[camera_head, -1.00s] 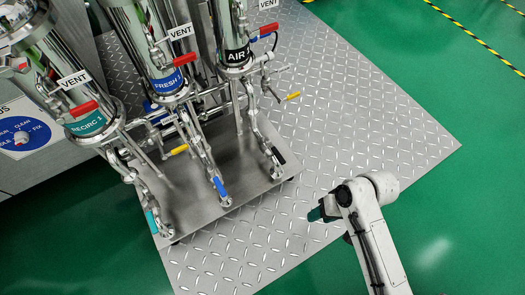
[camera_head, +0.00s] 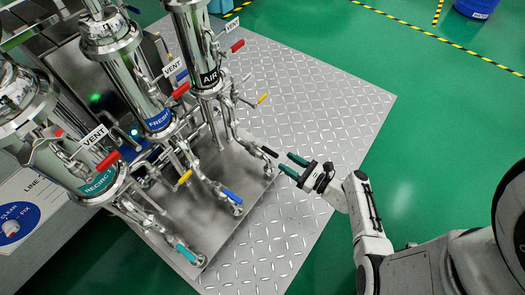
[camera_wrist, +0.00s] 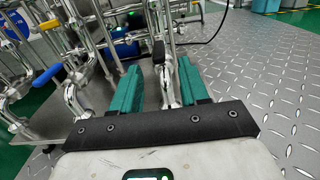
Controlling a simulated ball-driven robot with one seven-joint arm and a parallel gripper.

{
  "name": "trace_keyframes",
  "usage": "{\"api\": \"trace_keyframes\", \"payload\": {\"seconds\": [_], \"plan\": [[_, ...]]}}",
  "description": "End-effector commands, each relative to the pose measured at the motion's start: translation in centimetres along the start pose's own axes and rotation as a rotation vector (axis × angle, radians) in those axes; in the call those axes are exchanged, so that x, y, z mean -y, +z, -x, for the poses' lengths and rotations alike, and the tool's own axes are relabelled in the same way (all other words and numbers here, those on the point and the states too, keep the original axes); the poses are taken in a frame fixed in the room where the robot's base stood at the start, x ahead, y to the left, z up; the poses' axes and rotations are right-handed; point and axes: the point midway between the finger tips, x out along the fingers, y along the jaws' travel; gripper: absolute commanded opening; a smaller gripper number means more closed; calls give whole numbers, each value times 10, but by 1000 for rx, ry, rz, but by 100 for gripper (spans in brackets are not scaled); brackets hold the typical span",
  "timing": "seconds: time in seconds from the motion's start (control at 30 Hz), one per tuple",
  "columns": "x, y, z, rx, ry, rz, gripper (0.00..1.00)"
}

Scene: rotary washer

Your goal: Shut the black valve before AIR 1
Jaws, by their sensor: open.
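The black valve handle (camera_head: 270,151) sits low on the pipe under the AIR filter housing (camera_head: 210,78), at the right edge of the steel base plate. My gripper (camera_head: 288,164) is open just right of the handle, with its green fingers pointing at it. In the wrist view the black handle (camera_wrist: 158,50) stands upright between and slightly beyond the fingertips of my gripper (camera_wrist: 158,66). The handle looks in line with its pipe (camera_wrist: 168,85). I see no contact between the fingers and the handle.
Blue (camera_head: 232,195), teal (camera_head: 186,253) and yellow (camera_head: 185,177) handles sit on neighbouring pipes to the left. The FRESH housing (camera_head: 158,120) and RECIRC 1 housing (camera_head: 98,180) stand beside AIR. The diamond-plate floor (camera_head: 320,95) is clear to the right.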

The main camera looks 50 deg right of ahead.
Motion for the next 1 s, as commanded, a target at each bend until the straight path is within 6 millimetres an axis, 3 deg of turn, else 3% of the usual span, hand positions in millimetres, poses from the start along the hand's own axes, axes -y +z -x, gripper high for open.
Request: {"api": "trace_keyframes", "payload": {"seconds": [0.5, 0.7, 1.0], "plan": [[-2, -2, -85, 0, 7, 5, 45], [-2, -1, -97, -1, 6, 5, 45], [-2, 0, -98, -2, 6, 6, 43]]}}
